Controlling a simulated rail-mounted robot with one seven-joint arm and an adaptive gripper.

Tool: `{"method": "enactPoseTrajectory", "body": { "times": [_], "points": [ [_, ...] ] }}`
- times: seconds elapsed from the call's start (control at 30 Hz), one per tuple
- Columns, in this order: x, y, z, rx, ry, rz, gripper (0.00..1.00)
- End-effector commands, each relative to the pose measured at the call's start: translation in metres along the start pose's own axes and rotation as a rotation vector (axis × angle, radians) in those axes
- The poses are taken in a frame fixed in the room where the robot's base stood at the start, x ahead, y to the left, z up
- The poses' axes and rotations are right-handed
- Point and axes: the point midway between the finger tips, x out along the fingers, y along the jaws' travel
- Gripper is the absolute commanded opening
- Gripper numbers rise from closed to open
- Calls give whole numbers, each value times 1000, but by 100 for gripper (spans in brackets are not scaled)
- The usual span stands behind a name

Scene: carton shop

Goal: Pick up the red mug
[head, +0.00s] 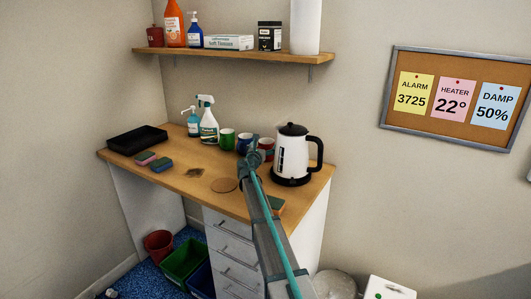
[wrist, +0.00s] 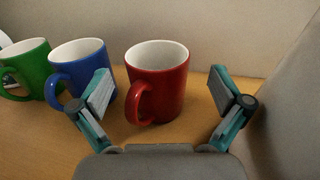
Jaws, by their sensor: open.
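The red mug (wrist: 165,80) stands upright on the wooden desk, centred between the open fingers of my gripper (wrist: 162,98) in the wrist view. Its handle points toward my gripper, slightly left. The fingers are apart from the mug and nothing is held. In the head view the red mug (head: 267,143) shows partly behind my arm, just left of the kettle. My gripper is hard to make out there, at the arm's far end (head: 250,143).
A blue mug (wrist: 80,69) and a green mug (wrist: 27,70) stand left of the red one. The white kettle (head: 290,158) stands close on the right.

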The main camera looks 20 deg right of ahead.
Motion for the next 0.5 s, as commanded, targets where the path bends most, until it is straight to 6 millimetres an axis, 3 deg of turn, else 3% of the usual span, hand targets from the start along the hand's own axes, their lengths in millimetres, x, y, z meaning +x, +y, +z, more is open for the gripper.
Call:
{"method": "enactPoseTrajectory", "body": {
  "times": [0.3, 0.5],
  "points": [
    [43, 4, 2, -1, 0, -2, 100],
    [47, 4, 1, 0, 0, 0, 100]
  ]
}}
